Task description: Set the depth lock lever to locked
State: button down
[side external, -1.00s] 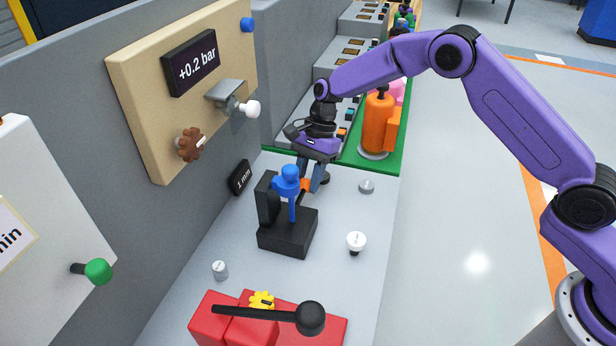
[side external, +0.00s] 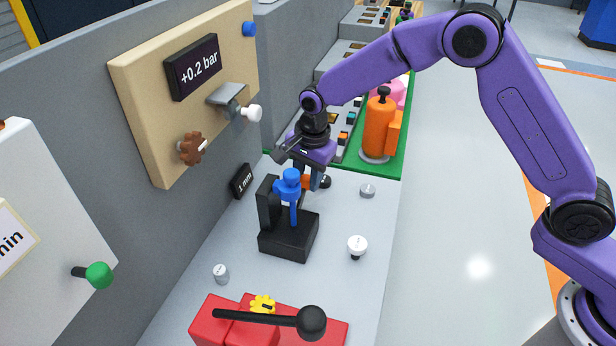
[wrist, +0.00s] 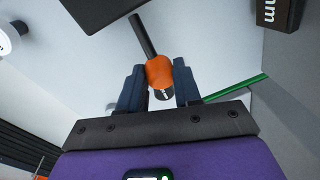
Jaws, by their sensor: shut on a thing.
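A lever with a black rod and an orange grip (wrist: 159,72) lies between the fingers of my gripper (wrist: 161,88) in the wrist view. The fingers are shut on the orange part, and the rod runs up and left from it. In the side view the orange grip (side external: 306,181) shows just behind the blue-topped black stand (side external: 288,238), with my gripper (side external: 314,182) over it. The stand partly hides the fingers and the lever's base. I cannot read any locked or unlocked mark.
A small display reading 1 mm (side external: 242,181) stands left of the stand. A white knob (side external: 357,245) and grey knobs (side external: 367,190) are on the grey bench. A red block with a black-handled lever (side external: 270,318) is in front. An orange cylinder (side external: 379,125) stands behind.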

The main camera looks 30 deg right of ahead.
jog(key=shift+a+r+h, duration=0.1)
jog(key=shift+r+h, duration=0.15)
jog(key=shift+h, duration=0.05)
dwell(0.4)
jog(key=c, duration=0.8)
grip_release()
jog(key=shift+s, duration=0.1)
jog(key=s+r, duration=0.1)
jog(key=r, duration=0.4)
jog(key=s+r, duration=0.1)
jog(key=r, duration=1.1)
jog(key=shift+s+r, duration=0.1)
jog(key=shift+s, duration=0.3)
